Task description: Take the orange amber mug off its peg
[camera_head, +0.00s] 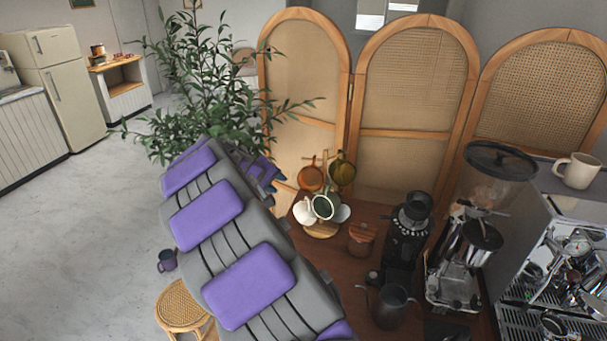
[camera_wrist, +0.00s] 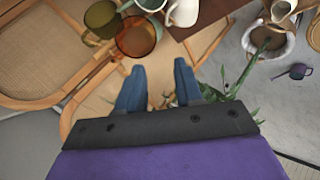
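The orange amber mug (camera_head: 310,178) hangs on the left side of a wooden mug tree (camera_head: 323,231) on the brown counter. In the wrist view the amber mug (camera_wrist: 138,36) is at the top, just beyond the fingertips. My gripper (camera_wrist: 159,68) is open, with two blue fingers apart and nothing between them. In the head view my purple and grey arm reaches in from below, and the gripper is partly hidden left of the tree. An olive-yellow mug (camera_head: 342,172) hangs right of the amber one. The amber mug's peg is hard to make out.
White and green-rimmed mugs (camera_head: 322,207) hang lower on the tree. A wooden-lidded jar (camera_head: 361,238), grinder (camera_head: 407,230) and kettle (camera_head: 391,305) stand to the right. A cane folding screen (camera_head: 415,100) closes the back. A leafy plant (camera_head: 205,85) is behind my arm.

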